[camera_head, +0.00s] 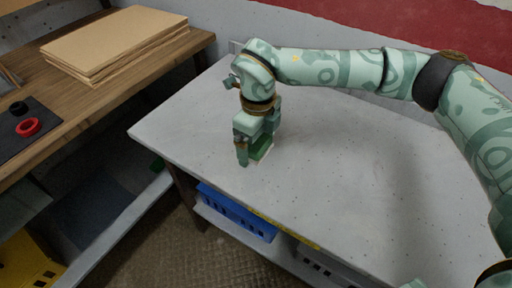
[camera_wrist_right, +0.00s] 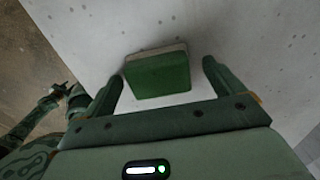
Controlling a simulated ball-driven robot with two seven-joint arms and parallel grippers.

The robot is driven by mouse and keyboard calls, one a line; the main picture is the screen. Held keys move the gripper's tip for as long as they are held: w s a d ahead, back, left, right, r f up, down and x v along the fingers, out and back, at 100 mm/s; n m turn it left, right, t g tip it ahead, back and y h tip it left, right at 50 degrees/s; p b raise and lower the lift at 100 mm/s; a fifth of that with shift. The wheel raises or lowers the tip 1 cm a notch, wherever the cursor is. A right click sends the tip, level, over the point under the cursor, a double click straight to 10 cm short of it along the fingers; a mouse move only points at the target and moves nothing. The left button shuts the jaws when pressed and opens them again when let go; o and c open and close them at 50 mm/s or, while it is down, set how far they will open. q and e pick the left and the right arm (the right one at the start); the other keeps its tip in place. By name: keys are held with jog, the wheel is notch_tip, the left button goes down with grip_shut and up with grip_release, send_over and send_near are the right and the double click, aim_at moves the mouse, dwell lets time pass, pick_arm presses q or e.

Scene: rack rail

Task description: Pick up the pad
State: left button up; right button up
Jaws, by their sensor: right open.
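The pad is a small block, green with a pale layer along one edge. In the right wrist view the pad (camera_wrist_right: 158,76) lies on the grey table top between the two fingers of my right gripper (camera_wrist_right: 163,72), with a gap on each side. In the head view the pad (camera_head: 263,149) is partly hidden by the fingers. My right gripper (camera_head: 258,146) points down over it, open and holding nothing. Whether the fingertips touch the table I cannot tell.
The grey table top (camera_head: 340,190) is otherwise clear. A wooden bench (camera_head: 110,100) at the left carries stacked boards (camera_head: 115,40) and a red ring (camera_head: 28,127) on a dark mat. A blue crate (camera_head: 235,213) sits below the table's front edge.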

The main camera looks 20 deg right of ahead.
jog(key=shift+f, duration=0.45)
pick_arm(q)
jog(key=shift+f, duration=0.15)
pick_arm(e)
jog(key=shift+r, duration=0.2)
jog(key=c, duration=1.1)
jog(key=shift+o, duration=0.2)
jog(key=shift+r, duration=0.1)
jog(key=shift+r+p, duration=0.25)
jog(key=shift+p, duration=0.05)
notch_tip(320, 180, up, 3)
jog(key=shift+f+p, duration=0.15)
jog(key=shift+p, duration=0.65)
pick_arm(q)
jog(key=w+r+p, duration=0.3)
jog(key=r+p, duration=0.2)
jog(key=r, duration=0.1)
jog(key=shift+r+t, duration=0.2)
jog(key=shift+t, duration=0.2)
pick_arm(e)
jog(key=s+a+r, duration=0.8)
jog(key=s+r, duration=0.1)
jog(key=s, duration=0.2)
jog(key=shift+a+r, duration=0.3)
